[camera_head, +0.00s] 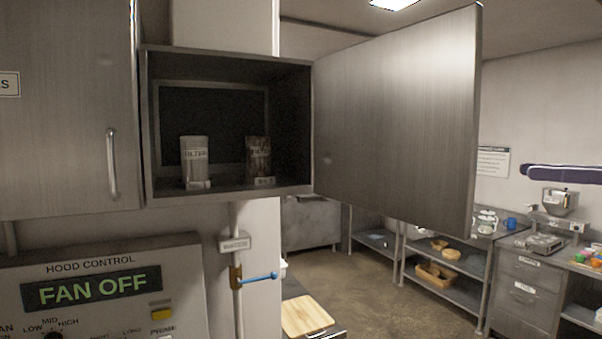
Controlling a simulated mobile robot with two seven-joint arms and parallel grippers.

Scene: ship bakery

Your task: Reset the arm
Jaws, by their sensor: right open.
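My right gripper (562,174) seems to be the dark blue, light-edged shape at the right edge of the head view, in front of the far wall. Only part of it shows, and its fingertips are hard to make out. It is apart from the open cabinet door (398,120) and touches nothing that I can see. The steel wall cabinet (228,54) stands open, its door swung out to the right. Inside are a pale, labelled canister (194,158) and a darker, brownish one (258,157). My left gripper is not in view.
A hood control panel (110,268) reading FAN OFF is at lower left. A blue-handled valve (260,277) sticks out beside it. A wooden board (307,315) lies below. Steel shelves (455,290) and a drawer counter (525,290) stand at right, with open floor before them.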

